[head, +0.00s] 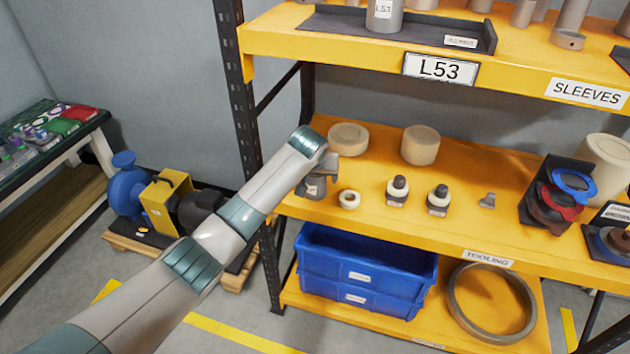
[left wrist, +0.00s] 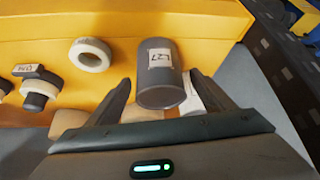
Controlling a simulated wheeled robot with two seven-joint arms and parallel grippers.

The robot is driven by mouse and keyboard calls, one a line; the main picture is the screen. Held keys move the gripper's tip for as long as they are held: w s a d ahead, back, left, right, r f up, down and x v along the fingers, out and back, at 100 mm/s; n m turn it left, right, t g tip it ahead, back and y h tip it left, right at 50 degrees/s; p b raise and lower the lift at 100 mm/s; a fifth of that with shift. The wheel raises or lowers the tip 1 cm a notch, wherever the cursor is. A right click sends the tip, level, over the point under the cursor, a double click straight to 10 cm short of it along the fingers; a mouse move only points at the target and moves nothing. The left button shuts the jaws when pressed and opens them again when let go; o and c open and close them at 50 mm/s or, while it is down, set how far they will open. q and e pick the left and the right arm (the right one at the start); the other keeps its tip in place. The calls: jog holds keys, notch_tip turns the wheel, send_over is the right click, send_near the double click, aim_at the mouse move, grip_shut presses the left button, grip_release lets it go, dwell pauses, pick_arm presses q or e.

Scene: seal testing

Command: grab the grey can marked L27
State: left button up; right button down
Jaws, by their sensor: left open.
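The grey can marked L27 (left wrist: 161,82) is in the left wrist view, with its white label showing upside down. It stands between the two fingers of my left gripper (left wrist: 160,90), which are open on either side of it, with a small gap visible at the left finger. In the head view the can (head: 315,188) is at the left end of the orange middle shelf, partly hidden by my left gripper (head: 322,170). Whether a finger touches the can is not clear. My right gripper is not in view.
A cream ring (head: 349,199) lies just right of the can on the middle shelf (head: 375,235). Two dark-and-white knobbed parts (head: 397,191) stand farther right. Beige cylinders (head: 420,145) stand behind. The upper shelf (head: 350,48) overhangs; a dark upright post (head: 238,100) stands at left.

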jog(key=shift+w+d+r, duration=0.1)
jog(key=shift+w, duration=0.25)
pick_arm(q)
jog(key=c, duration=1.4)
jog(key=shift+w, duration=0.1)
jog(key=shift+r, duration=0.1)
